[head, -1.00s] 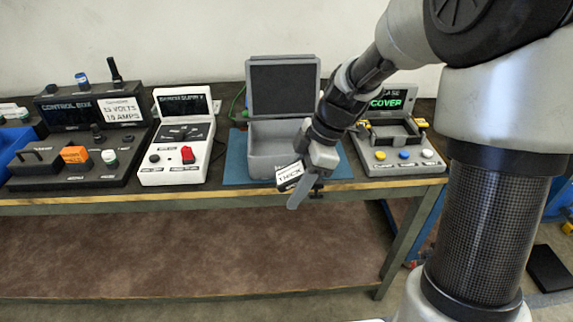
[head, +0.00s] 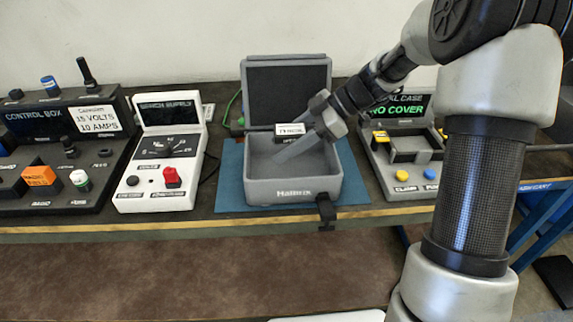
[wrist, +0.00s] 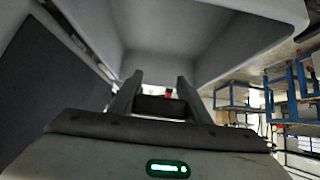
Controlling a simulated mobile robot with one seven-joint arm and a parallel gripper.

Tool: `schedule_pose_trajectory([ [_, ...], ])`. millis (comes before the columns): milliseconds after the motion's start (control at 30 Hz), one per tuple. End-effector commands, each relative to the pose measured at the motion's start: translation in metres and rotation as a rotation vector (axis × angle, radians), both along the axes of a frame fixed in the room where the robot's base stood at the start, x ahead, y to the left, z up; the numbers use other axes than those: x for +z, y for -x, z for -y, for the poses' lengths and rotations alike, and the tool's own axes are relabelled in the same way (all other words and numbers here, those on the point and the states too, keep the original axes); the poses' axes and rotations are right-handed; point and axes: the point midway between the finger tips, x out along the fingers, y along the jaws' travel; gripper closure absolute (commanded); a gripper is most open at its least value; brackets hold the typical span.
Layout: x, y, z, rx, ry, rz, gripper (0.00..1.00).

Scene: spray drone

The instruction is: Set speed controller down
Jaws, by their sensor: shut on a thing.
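The speed controller (head: 289,130) is a small black block with a white label, held between the two grey fingers of my gripper (head: 292,145). In the wrist view the dark block (wrist: 162,107) sits between the fingers of my gripper (wrist: 160,90), which are shut on it. The grey case (head: 292,190) stands open, its dark-lined lid (head: 288,90) upright at the back. The controller is over the case's opening, near its rear. Whether it touches the case floor cannot be told. The wrist view looks into the case's grey walls (wrist: 165,35).
The case stands on a blue mat (head: 229,190) with a black clamp (head: 326,212) at the bench's front edge. A white supply box (head: 160,180) stands left, a black control box (head: 55,135) further left. A grey panel with buttons (head: 405,187) is close on the right.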

Motion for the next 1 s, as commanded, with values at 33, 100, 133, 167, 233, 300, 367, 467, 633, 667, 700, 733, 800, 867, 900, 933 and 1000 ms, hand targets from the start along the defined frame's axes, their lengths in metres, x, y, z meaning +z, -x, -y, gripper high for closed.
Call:
schedule_pose_trajectory([
  [33, -0.010, 0.001, 0.000, 0.001, -0.001, -0.003, 0.80],
  [100, -0.018, 0.000, 0.000, 0.000, 0.001, -0.001, 0.80],
  [133, -0.020, 0.000, 0.000, 0.000, 0.001, -0.001, 0.80],
  [167, -0.022, 0.000, 0.000, -0.001, 0.001, -0.001, 0.80],
  [233, -0.026, 0.000, 0.000, -0.001, 0.001, -0.001, 0.80],
  [300, -0.033, 0.000, 0.000, 0.000, 0.001, -0.001, 0.80],
  [367, -0.043, 0.000, 0.000, -0.001, 0.000, -0.003, 0.80],
  [467, -0.056, 0.000, 0.000, 0.000, 0.001, -0.001, 0.80],
  [633, -0.059, 0.000, 0.000, 0.000, 0.002, 0.000, 0.80],
  [667, -0.059, 0.000, 0.000, 0.000, 0.002, 0.000, 0.80],
  [700, -0.059, 0.000, 0.000, 0.000, 0.002, 0.000, 0.80],
  [733, -0.059, 0.000, 0.000, 0.000, 0.002, 0.000, 0.80],
  [800, -0.061, 0.000, 0.000, -0.001, 0.002, 0.001, 0.80],
  [867, -0.063, 0.000, 0.000, -0.001, 0.002, 0.001, 0.80],
  [900, -0.063, 0.000, 0.000, -0.001, 0.002, 0.001, 0.80],
  [933, -0.064, 0.000, 0.000, -0.001, 0.002, 0.001, 0.80],
  [1000, -0.065, 0.000, 0.000, -0.001, 0.002, 0.001, 0.80],
])
